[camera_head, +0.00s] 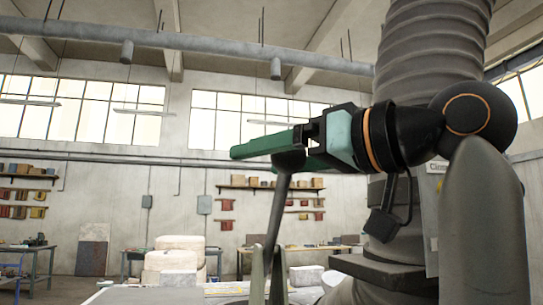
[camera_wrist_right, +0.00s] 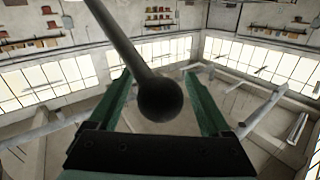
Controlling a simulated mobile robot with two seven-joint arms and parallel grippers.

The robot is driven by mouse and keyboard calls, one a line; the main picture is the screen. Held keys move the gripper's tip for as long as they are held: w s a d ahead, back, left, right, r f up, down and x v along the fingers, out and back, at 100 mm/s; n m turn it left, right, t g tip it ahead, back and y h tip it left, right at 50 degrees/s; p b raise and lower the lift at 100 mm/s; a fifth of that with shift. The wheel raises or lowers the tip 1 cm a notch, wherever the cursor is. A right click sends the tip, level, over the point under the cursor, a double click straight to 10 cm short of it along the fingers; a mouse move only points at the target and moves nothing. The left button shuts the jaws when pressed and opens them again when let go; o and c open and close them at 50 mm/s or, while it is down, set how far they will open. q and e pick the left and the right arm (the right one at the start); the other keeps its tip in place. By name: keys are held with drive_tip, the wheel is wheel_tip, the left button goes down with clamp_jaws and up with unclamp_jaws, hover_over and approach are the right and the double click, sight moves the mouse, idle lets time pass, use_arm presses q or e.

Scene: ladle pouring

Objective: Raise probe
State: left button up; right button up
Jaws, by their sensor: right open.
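The probe (camera_head: 279,205) is a dark, slim rod with a round knob at its top end, standing slightly tilted in the middle of the head view. My right gripper (camera_head: 240,151) comes in from the right with green fingers at the height of the knob. In the right wrist view the knob (camera_wrist_right: 159,98) shows between the two open fingers of the right gripper (camera_wrist_right: 158,74), with a visible gap on each side. The rod runs from the knob to the upper left there. The probe's lower end is hidden in the head view. My left gripper is not in view.
Two pale upright prongs (camera_head: 257,278) stand beside the rod's lower part. Stacked pale blocks (camera_head: 175,258) are behind to the left. A large ribbed grey column (camera_head: 432,45) rises at the right. Workbenches and wall shelves are far back; the air left of the gripper is clear.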

drive_tip(key=shift+c, duration=0.4)
clamp_jaws()
idle(0.4)
